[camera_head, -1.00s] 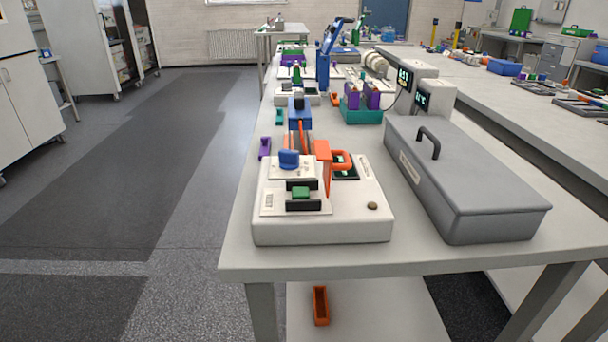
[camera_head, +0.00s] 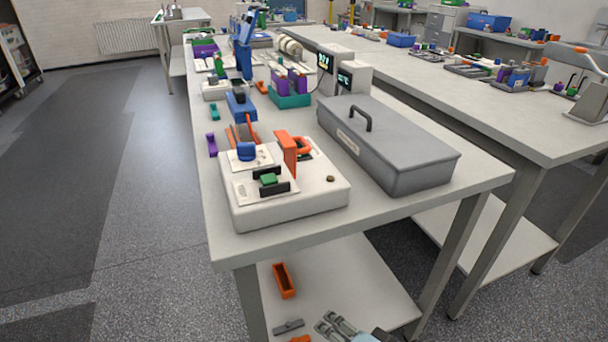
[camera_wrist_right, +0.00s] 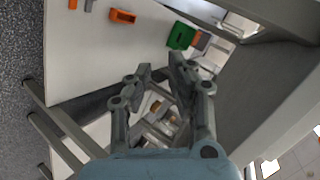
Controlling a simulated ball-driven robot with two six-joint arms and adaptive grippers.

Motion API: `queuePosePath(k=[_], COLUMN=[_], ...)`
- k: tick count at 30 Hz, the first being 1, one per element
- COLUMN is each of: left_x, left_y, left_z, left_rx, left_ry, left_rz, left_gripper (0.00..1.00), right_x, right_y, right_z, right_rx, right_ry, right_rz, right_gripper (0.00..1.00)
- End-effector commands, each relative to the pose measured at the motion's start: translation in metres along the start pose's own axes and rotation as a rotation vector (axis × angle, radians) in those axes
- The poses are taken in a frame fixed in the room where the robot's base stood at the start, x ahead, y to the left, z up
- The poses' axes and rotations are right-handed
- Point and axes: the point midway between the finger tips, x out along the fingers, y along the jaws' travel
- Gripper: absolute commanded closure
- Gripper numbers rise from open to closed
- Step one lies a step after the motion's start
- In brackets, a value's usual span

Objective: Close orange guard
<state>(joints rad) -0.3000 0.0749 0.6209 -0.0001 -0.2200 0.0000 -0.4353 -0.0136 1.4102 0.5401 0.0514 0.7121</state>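The orange guard (camera_head: 288,152) stands upright as a panel on a white cycler unit (camera_head: 300,201) at the near end of the bench. An orange loop handle (camera_head: 303,145) juts from its right side. To the guard's left, a green block (camera_head: 268,179) sits between black jaws, with a blue knob (camera_head: 246,151) behind it. My right gripper (camera_head: 335,323) is low at the bottom edge, below the bench top and apart from the guard. In the right wrist view its fingers (camera_wrist_right: 160,70) are spread and nothing is between them. My left gripper is not in view.
A grey lidded box (camera_head: 400,158) stands right of the unit on the bench top (camera_head: 400,209). The lower shelf (camera_head: 340,275) holds an orange tray (camera_head: 284,281) and small parts. A green item (camera_wrist_right: 181,36) shows near my fingers in the wrist view.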

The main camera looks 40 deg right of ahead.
Motion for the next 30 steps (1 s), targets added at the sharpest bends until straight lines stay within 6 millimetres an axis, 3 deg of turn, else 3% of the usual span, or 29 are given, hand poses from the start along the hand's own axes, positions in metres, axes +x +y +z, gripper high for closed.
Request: queuePosePath(k=[1, 6, 10, 13, 17, 30], left_x=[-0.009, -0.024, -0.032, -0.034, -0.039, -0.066], left_y=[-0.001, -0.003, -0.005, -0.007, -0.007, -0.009], left_z=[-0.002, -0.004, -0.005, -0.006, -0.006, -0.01], left_rx=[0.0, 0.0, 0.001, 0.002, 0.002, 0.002], left_ry=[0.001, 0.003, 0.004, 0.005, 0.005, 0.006], left_rz=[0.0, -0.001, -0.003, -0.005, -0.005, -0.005], left_gripper=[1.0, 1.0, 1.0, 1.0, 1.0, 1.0], right_x=[-0.008, -0.048, -0.081, -0.097, -0.097, -0.03], right_y=[-0.042, -0.168, -0.23, -0.254, -0.265, -0.3], right_z=[-0.013, -0.065, -0.098, -0.112, -0.12, -0.149], right_rx=[0.113, 0.573, 0.834, 0.946, 0.986, 0.979], right_ry=[0.035, 0.116, 0.125, 0.121, 0.116, 0.117], right_rz=[-0.074, -0.353, -0.517, -0.589, -0.614, -0.613], right_gripper=[0.81, 0.81, 0.81, 0.81, 0.81, 0.81])
